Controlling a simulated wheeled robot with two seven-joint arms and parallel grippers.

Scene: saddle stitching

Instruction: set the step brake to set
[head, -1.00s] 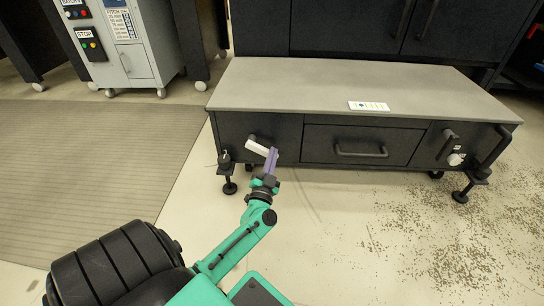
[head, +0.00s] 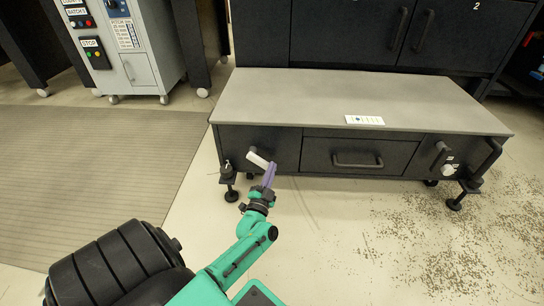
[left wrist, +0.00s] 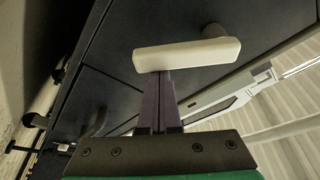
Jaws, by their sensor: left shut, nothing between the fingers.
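A pale lever (head: 259,160) sticks out from the left part of the step's dark front. In the left wrist view the pale lever (left wrist: 187,54) is a rounded bar lying across the picture, with its pivot end at the upper right. My left gripper (head: 272,166) has purple fingers, shut with nothing between them. In the left wrist view the fingertips (left wrist: 154,76) are right at the lever's lower edge, touching or nearly so. The lever is outside the fingers. No readable brake marking shows beside it. My right gripper is not in view.
The low step (head: 350,95) has a grey top with a white label card (head: 365,120). A drawer handle (head: 358,162) and a white knob (head: 440,148) are on its front. Dark feet stand at its corners. Scattered bits (head: 430,235) lie on the floor at right. A grey control cabinet stands at upper left.

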